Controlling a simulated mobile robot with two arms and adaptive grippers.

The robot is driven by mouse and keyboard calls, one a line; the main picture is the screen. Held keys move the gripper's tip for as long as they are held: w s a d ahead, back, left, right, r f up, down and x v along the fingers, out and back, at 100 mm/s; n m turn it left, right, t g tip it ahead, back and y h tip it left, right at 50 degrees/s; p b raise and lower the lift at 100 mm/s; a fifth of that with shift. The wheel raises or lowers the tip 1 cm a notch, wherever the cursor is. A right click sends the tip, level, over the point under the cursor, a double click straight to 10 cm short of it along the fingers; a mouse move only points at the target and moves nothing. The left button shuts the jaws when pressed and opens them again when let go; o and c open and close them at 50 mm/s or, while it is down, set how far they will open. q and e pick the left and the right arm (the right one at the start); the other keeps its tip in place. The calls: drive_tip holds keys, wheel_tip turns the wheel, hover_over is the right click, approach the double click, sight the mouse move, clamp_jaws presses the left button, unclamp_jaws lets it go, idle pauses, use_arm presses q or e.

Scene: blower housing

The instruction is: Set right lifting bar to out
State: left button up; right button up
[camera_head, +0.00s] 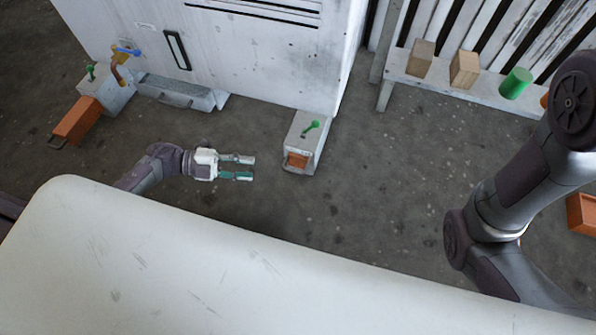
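The right lifting bar (297,160) shows only as a small orange end in the front of a grey box (313,150) at the housing's right corner; it looks pushed in. A green pin or knob (312,126) stands on top of that box. The left lifting bar (78,121) is orange and sticks well out of its own box, with a dark handle at its end. My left gripper (240,167) is open and empty, left of the right box and apart from it, its fingers pointing right. My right arm stands at the right; its gripper does not show.
The white blower housing (270,50) fills the top. A slatted bench (400,77) holds wooden blocks (464,70) and a green cylinder (515,83). An orange box (583,213) is at the right edge. Bare floor (370,190) surrounds the right box's front and right.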

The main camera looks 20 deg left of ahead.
sight(294, 172)
use_arm(q)
drive_tip(key=b+x, duration=0.5)
drive_tip(key=x, duration=0.7)
drive_tip(key=shift+f, duration=0.2)
drive_tip(key=shift+w+d+b, duration=0.2)
drive_tip(key=shift+d+b, duration=0.1)
drive_tip(key=shift+d, duration=0.4)
drive_tip(key=shift+c, duration=0.3)
drive_tip(key=c, duration=0.5)
drive_tip(key=shift+s, duration=0.1)
clamp_jaws()
drive_tip(key=shift+f, duration=0.1)
